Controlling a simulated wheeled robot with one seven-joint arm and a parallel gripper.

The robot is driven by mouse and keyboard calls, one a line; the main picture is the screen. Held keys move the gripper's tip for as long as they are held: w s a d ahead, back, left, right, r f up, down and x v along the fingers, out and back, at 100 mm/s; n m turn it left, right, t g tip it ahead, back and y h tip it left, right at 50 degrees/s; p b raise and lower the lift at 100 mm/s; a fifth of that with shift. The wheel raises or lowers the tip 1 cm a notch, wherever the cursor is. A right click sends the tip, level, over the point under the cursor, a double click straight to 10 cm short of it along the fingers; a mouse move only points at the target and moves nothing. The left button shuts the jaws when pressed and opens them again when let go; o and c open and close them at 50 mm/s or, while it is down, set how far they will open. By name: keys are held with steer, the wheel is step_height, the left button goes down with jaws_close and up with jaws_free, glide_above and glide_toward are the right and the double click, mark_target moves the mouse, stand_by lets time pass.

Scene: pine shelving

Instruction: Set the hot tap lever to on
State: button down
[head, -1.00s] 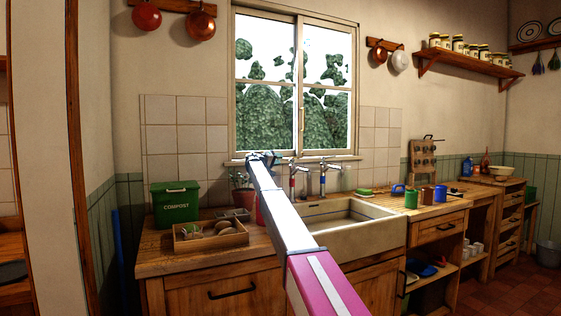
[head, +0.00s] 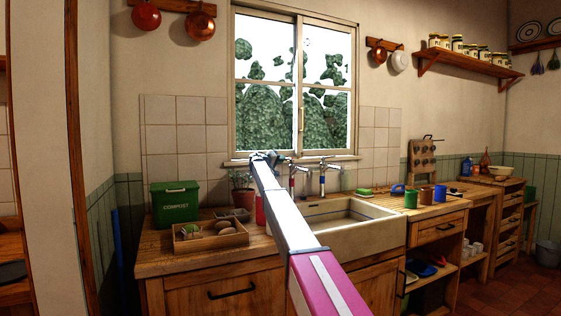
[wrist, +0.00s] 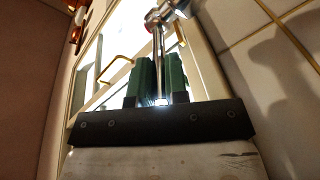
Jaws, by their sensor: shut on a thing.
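The hot tap (head: 292,182), chrome with a red band, stands at the back of the sink (head: 345,238). The cold tap (head: 323,181), with a blue band, is to its right. My gripper (head: 275,157) is at the hot tap's upper left, in front of the window sill. In the wrist view my gripper (wrist: 161,80) has its green fingers on either side of the chrome tap lever (wrist: 159,52), shut on it. The lever runs up to the tap body (wrist: 163,14) at the top. In the head view my arm partly hides the lever and counter.
A potted plant (head: 241,190), a green compost bin (head: 175,203) and a wooden tray (head: 210,239) stand on the counter left of the sink. A green sponge (head: 364,191) and coloured mugs (head: 411,199) are on the right. The window (head: 297,85) is behind the taps.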

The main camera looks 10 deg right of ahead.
steer(key=shift+s+d+n+t+y, duration=0.55)
steer(key=shift+s+n+t+y, duration=0.15)
steer(key=shift+n+t+y, duration=0.9)
steer(key=shift+s+d+n+t+y, duration=0.65)
steer(key=shift+n+t+y, duration=0.55)
steer(key=shift+y, duration=0.65)
steer(key=shift+s+d+n+t+y, duration=0.5)
steer(key=shift+s+n+t+y, duration=0.25)
steer(key=shift+n+t+y, duration=0.8)
steer(key=shift+d+g+y, duration=0.1)
steer(key=shift+g+y, duration=0.15)
steer(key=shift+y, duration=0.15)
steer(key=c, duration=1.1)
jaws_free()
steer(key=shift+c, duration=0.2)
steer(key=shift+s, duration=0.15)
steer(key=v, duration=1)
steer(key=shift+s, duration=0.25)
